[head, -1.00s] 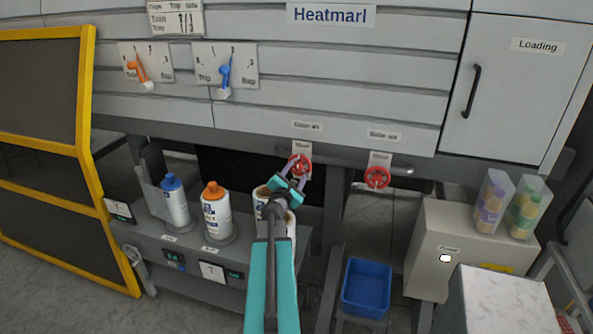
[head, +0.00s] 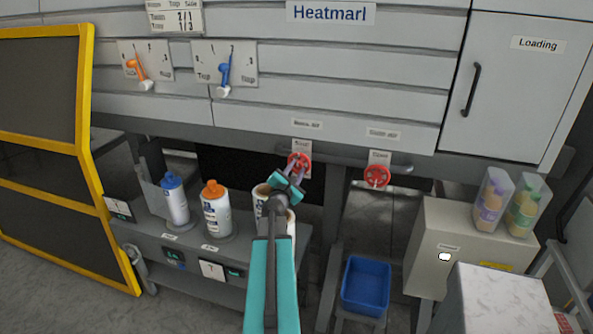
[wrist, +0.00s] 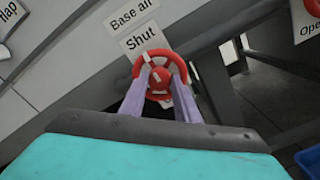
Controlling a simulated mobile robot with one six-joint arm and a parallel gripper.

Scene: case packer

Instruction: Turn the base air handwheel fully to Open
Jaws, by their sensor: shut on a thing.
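The base air handwheel (wrist: 140,83) is a red wheel below a "Base air" label (wrist: 131,12) and a plate reading "Shut" (wrist: 145,38) in the wrist view. In the head view the handwheel (head: 299,157) sits on the rail below the panels, left of a second red handwheel. My gripper (wrist: 159,78) has its two purple fingers shut on the wheel, over its lower rim and hub. In the head view my gripper (head: 296,172) reaches the wheel from below and hides its lower part.
The second red handwheel (head: 377,177) is to the right, with a plate reading "Open" (wrist: 312,30) in the wrist view. Bottles with blue (head: 171,181) and orange (head: 211,188) caps stand on a bench at left. A blue bin (head: 366,286) is below right.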

